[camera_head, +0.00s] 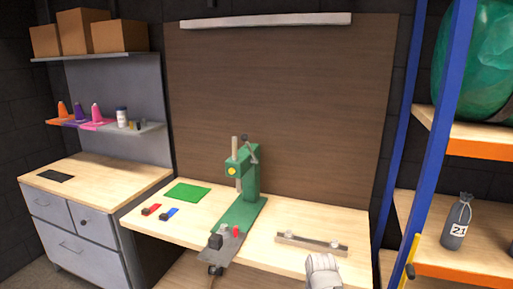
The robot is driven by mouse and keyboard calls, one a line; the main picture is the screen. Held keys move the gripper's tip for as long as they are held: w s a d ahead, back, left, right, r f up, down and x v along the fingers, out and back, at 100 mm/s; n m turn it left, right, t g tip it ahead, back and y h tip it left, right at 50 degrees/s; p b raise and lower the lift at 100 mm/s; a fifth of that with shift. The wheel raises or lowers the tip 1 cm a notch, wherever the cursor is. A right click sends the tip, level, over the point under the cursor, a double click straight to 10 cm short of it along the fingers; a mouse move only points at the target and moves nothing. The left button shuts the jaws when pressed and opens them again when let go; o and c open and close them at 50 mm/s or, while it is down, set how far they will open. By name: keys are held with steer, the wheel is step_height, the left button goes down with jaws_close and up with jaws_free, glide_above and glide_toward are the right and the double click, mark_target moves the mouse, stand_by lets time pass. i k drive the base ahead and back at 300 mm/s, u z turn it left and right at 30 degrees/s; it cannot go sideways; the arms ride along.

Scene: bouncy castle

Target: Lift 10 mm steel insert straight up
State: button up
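I cannot make out the 10 mm steel insert for certain; at this size no single piece on the bench reads clearly as it. A green press (250,172) stands upright on the wooden workbench (275,262). In front of its base is a grey plate (219,255) with a dark block (215,242) and a small red piece (236,232) on or beside it. A red item (154,208) and a blue item (172,212), each with a dark block, lie to the left.
A metal bar (296,241) with two knobs lies right of the press. A pale grey rounded object (323,271) is at the bench's front right. A green mat (187,194) lies at back left. Blue shelf posts (437,130) stand at the right.

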mark_target(223, 229)
steer(key=u, duration=0.05)
steer(key=k, duration=0.65)
steer(key=u, duration=0.45)
steer(key=i, duration=1.3)
steer(key=z, duration=0.5)
